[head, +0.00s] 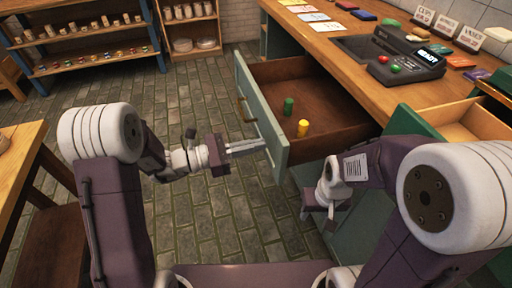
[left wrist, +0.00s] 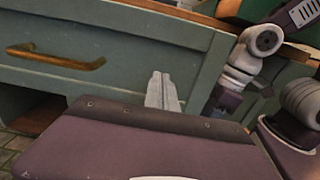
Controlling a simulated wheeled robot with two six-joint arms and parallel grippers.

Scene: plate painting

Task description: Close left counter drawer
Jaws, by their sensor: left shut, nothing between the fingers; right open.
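The left counter drawer (head: 262,118) is pulled open, with a grey-green front and a brown wooden inside. A green cylinder (head: 288,106) and a yellow cylinder (head: 303,128) stand in it. Its brass handle (head: 246,107) is on the outer face, and also shows in the left wrist view (left wrist: 55,58). My left gripper (head: 262,145) is shut and empty, its fingertips at the lower part of the drawer front; whether they touch it I cannot tell. The closed fingers also show in the left wrist view (left wrist: 162,92). My right gripper (head: 322,205) is below and right of the drawer, its fingers mostly hidden.
The wooden counter (head: 340,62) holds a cash register (head: 405,58), cards and small signs. Another open drawer (head: 465,125) is at the right. A shelf (head: 85,50) stands at the back left and a wooden table (head: 25,165) at the left. The brick floor between is clear.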

